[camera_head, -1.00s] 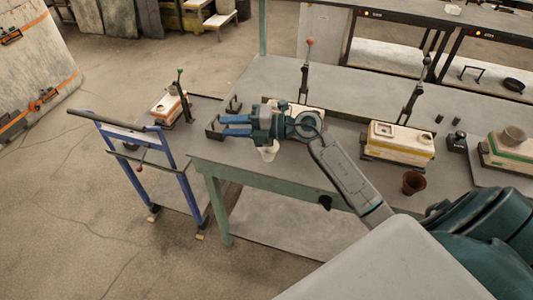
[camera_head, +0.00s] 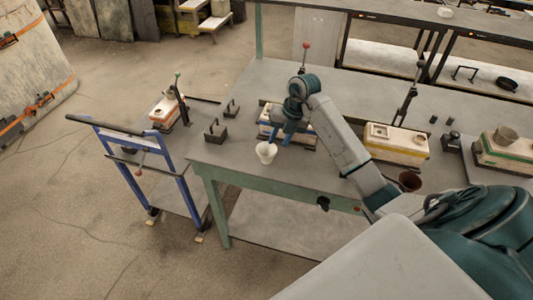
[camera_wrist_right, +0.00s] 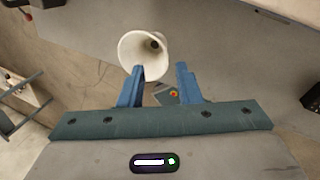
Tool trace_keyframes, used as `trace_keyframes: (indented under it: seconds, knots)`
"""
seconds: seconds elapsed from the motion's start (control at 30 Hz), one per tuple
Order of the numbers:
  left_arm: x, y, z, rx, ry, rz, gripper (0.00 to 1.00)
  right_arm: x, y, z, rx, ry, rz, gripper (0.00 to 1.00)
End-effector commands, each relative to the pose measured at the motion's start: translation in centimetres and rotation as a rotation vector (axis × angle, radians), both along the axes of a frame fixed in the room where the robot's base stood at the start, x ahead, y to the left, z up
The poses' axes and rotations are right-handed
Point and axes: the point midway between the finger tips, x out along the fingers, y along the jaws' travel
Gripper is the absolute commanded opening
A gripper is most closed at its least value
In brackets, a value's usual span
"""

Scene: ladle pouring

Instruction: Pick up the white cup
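The white cup (camera_head: 266,152) stands upright near the front edge of the green-framed table (camera_head: 235,174). My right gripper (camera_head: 281,137) points down just to the right of the cup in the head view. In the right wrist view my right gripper (camera_wrist_right: 160,70) is open, with a clear gap between its blue fingers. There the cup (camera_wrist_right: 143,52) lies beyond the left fingertip, mostly outside the gap. I cannot tell whether that finger touches it. My left gripper is not in view.
A white box mould (camera_head: 269,124) sits behind the gripper, partly hidden by it. A brown cup (camera_head: 410,180) and another box mould (camera_head: 396,144) stand to the right. Dark metal blocks (camera_head: 216,131) lie to the left. A blue cart (camera_head: 176,165) stands left of the table.

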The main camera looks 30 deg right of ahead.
Motion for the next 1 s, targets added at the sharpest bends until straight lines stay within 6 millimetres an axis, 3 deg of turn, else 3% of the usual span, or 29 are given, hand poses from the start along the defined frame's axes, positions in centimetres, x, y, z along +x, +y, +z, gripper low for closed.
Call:
trace_keyframes:
  seconds: [0.17, 0.33, 0.5, 0.77, 0.9, 1.0]
  knots:
    - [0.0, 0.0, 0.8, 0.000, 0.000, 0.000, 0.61, 0.2, 0.3, -1.1, 0.001, 0.002, 0.000, 0.31]
    - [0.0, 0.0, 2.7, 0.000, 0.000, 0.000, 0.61, 0.5, 0.4, -3.4, 0.004, 0.004, 0.001, 0.31]
    - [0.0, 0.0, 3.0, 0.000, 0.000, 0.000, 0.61, 0.9, 0.9, -5.5, 0.002, 0.001, 0.001, 0.31]
    - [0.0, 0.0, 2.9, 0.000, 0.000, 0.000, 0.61, 0.9, 0.9, -5.8, 0.000, -0.001, 0.002, 0.31]
    - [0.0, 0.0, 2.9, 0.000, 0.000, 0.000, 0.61, 0.9, 0.9, -5.8, 0.000, -0.001, 0.002, 0.03]
    - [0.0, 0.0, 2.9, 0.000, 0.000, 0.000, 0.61, 0.9, 0.9, -5.8, 0.000, -0.001, 0.002, 0.00]
